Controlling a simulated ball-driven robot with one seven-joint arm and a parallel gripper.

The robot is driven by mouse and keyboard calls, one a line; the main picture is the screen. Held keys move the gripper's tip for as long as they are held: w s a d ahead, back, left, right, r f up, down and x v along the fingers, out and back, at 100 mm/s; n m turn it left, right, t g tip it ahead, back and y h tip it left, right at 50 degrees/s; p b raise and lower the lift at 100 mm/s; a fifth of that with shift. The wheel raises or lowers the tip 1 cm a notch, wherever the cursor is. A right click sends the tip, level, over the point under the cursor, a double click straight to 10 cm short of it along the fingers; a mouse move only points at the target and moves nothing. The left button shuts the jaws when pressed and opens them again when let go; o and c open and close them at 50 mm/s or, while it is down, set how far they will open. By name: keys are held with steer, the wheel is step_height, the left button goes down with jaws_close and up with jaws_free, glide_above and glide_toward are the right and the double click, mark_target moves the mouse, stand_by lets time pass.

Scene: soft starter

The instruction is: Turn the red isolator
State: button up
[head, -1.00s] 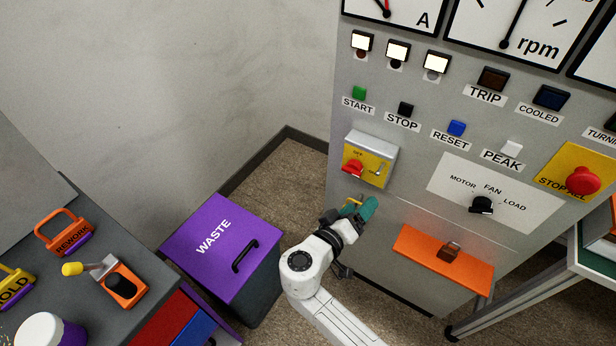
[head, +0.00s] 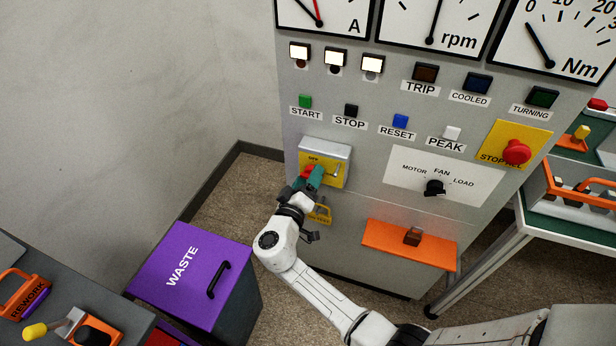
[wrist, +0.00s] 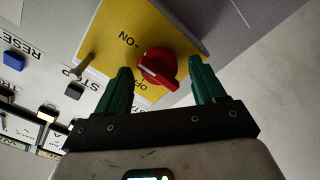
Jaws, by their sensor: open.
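The red isolator (wrist: 157,68) is a round red knob on a yellow plate (wrist: 115,38) marked ON and OFF in the wrist view. In the head view the yellow plate (head: 335,176) sits low on the left of the grey panel, and the knob (head: 305,171) is mostly hidden behind my gripper. My gripper (wrist: 162,80) is open, its two green fingers on either side of the knob in the wrist view. Gaps show between knob and fingers there. My gripper (head: 312,177) is in front of the plate in the head view.
A yellow padlock-like tag (head: 320,214) hangs below the plate. An orange shelf (head: 390,245) juts from the panel to the right. A purple waste bin (head: 165,270) stands left of my arm. A red STOP ALL button (head: 516,152) is at the panel's right.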

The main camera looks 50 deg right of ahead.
steer(key=shift+d, duration=0.25)
steer(key=c, duration=1.1)
steer(key=shift+o, duration=0.2)
